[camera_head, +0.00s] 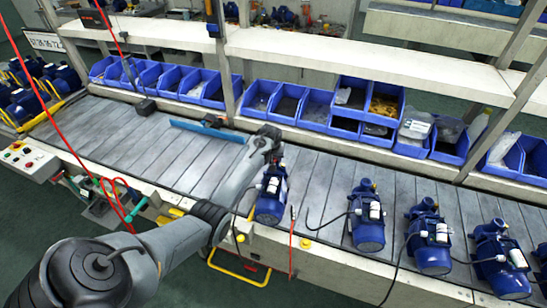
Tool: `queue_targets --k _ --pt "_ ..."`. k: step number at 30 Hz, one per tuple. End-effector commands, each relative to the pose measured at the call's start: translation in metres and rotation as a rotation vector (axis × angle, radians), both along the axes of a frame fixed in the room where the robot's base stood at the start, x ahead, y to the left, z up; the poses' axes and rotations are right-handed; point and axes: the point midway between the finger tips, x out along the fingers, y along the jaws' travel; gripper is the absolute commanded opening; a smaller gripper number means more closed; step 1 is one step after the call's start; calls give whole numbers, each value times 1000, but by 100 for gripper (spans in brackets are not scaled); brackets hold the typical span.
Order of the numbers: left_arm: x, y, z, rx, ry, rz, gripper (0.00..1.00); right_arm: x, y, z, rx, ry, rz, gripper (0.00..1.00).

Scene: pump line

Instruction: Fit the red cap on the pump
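My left arm comes in from the lower left and reaches over the conveyor. Its gripper (274,157) is at the top end of the nearest blue pump (270,208); its fingers are too small and dark to tell open from shut, or whether they touch the pump. I cannot make out a red cap on this pump or in the gripper. More blue pumps stand in a row to the right, starting with one (368,232) with a white box on it. My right gripper is not in view.
The slatted conveyor (120,140) is mostly clear left of the arm, apart from a blue bar (207,130). Blue bins (284,100) line its back edge. Red cables hang at the left and a thin red line (291,245) hangs beside the nearest pump. Shelf posts rise behind.

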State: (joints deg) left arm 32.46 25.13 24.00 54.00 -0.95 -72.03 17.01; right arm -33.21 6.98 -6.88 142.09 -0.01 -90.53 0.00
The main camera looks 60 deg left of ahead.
Motion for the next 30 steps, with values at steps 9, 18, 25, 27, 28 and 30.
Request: queue_targets --k 9,18,25,27,28,30 --pt "0 0 1 0 0 0 17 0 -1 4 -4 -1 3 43" --pt "-1 -1 0 0 0 0 17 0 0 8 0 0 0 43" --pt "-1 -1 0 0 0 0 17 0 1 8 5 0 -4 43" --pt "-1 -1 0 0 0 0 17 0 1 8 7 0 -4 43" --pt "-1 -1 0 0 0 0 17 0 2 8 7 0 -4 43" --pt "-1 -1 0 0 0 0 17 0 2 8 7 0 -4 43"
